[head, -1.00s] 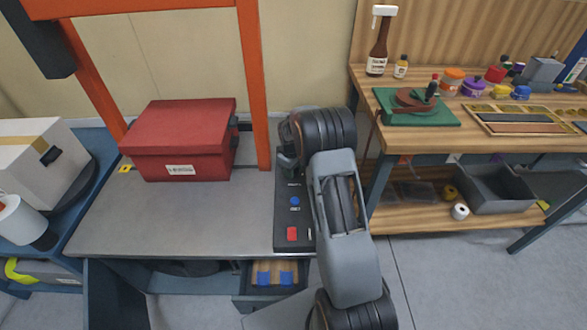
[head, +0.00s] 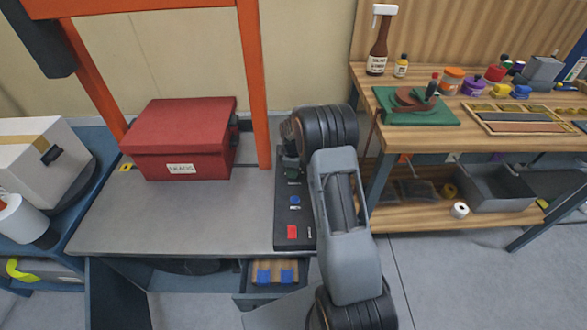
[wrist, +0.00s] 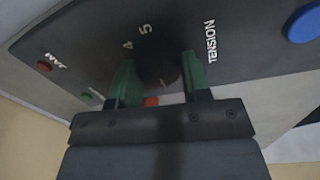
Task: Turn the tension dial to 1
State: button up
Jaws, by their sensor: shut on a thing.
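The tension dial (wrist: 160,74) is a dark round knob on the black control panel (wrist: 232,62), beside the white word TENSION in the wrist view. The numbers 4 and 5 show beside it; the other numbers are hidden. A small light mark shows on the knob, but which number it points to I cannot tell. My gripper (wrist: 159,88) has its green fingers on both sides of the dial, shut on it. In the head view the panel (head: 284,218) stands at the table's right side, and my arm hides the dial.
A blue button (head: 295,201) and a red button (head: 292,232) sit on the panel. A red box (head: 182,140) stands on the grey table (head: 140,215), left of an orange post (head: 256,90). A wooden workbench (head: 400,140) is close on the right.

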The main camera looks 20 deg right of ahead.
dwell(0.3)
jog(key=o, duration=0.9)
jog(key=r, duration=0.4)
jog(key=r+p, duration=0.1)
jog(key=r, duration=0.8)
jog(key=shift+s+a+r, duration=0.25)
jog(key=shift+s+r, duration=0.15)
